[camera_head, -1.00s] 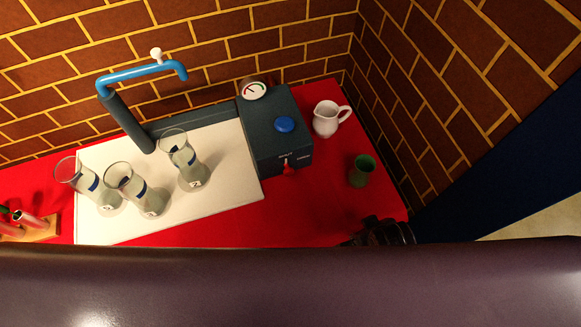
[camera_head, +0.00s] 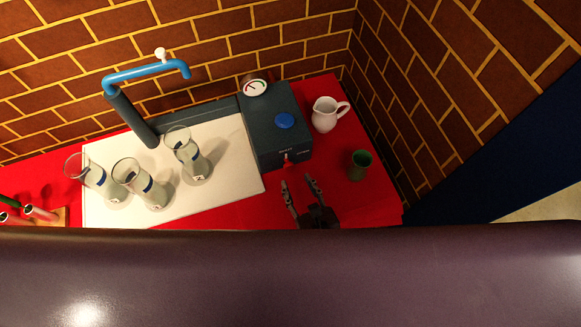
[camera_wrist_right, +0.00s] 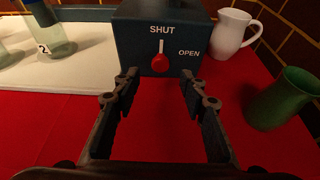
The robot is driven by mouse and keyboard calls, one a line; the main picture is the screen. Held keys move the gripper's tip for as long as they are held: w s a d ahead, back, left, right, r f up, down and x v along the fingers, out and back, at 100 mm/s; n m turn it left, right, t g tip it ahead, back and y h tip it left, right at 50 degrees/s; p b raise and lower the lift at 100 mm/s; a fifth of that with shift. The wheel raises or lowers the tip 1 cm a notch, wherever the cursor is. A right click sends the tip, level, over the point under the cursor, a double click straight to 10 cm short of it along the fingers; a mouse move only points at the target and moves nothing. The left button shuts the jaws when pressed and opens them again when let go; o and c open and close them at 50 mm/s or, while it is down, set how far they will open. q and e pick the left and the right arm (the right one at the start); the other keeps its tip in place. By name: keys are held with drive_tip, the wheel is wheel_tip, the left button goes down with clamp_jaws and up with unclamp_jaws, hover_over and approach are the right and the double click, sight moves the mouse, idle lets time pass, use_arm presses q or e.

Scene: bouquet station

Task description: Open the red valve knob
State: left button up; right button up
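The red valve knob (camera_wrist_right: 160,63) is on the front of the dark box (camera_wrist_right: 133,36), in the right wrist view. Its white pointer is up at SHUT; OPEN is marked to the right. The knob also shows small in the head view (camera_head: 287,157). My right gripper (camera_head: 299,182) is open and empty, just in front of the box. In the right wrist view its two fingers (camera_wrist_right: 158,84) are spread to either side below the knob, apart from it. My left gripper is not in view.
A white jug (camera_head: 324,114) and a green cup (camera_head: 359,165) stand right of the box. Several numbered glass vases stand on the white board (camera_head: 235,178) at left, under a blue tap (camera_head: 146,71). The red counter (camera_head: 240,212) is clear before the box.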

sight(290, 167)
drive_tip(key=x, duration=0.7)
drive_tip(key=shift+w, duration=0.2)
clamp_jaws()
